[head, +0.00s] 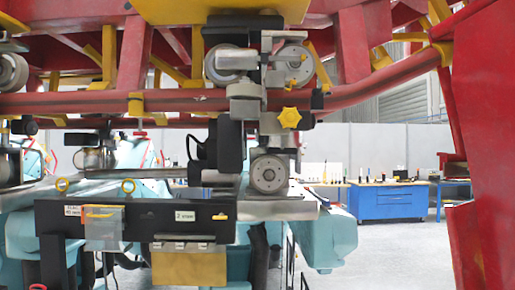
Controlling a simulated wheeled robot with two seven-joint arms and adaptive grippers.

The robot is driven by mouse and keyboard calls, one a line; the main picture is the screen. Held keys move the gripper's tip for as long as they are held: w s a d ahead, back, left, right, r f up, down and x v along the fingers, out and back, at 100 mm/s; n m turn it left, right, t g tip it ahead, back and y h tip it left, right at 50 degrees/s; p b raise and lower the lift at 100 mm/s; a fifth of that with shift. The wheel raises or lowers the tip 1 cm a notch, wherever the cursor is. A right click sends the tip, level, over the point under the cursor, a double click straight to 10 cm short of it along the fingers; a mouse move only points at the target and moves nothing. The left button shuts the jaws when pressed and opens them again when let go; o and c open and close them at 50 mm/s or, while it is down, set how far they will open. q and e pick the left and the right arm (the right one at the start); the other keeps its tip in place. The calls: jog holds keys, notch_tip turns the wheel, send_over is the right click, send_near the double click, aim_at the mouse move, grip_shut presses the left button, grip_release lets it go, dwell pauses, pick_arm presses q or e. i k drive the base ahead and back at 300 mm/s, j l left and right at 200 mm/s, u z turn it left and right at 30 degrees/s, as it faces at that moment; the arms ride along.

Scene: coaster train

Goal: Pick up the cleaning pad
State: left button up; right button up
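I cannot make out a cleaning pad anywhere in the head view. Neither of my grippers shows in this view. A blue workbench (386,204) stands far back on the right, with small items on its top that are too small to identify.
A red track rail (380,93) crosses the upper view, with a wheel assembly (268,174) on it. A black box with labels (135,219) hangs at lower left, before light-blue train parts (340,238). A red support (490,120) fills the right edge. Grey floor (400,262) is clear before the workbench.

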aim_at(326, 203)
jog(key=i+l+u, duration=0.3)
jog(key=l, duration=0.3)
jog(key=i+l+u, duration=0.25)
jog(key=l, duration=0.45)
jog(key=i+l+u, duration=0.15)
jog(key=l, duration=0.2)
jog(key=i+l+u, duration=0.15)
jog(key=l, duration=0.2)
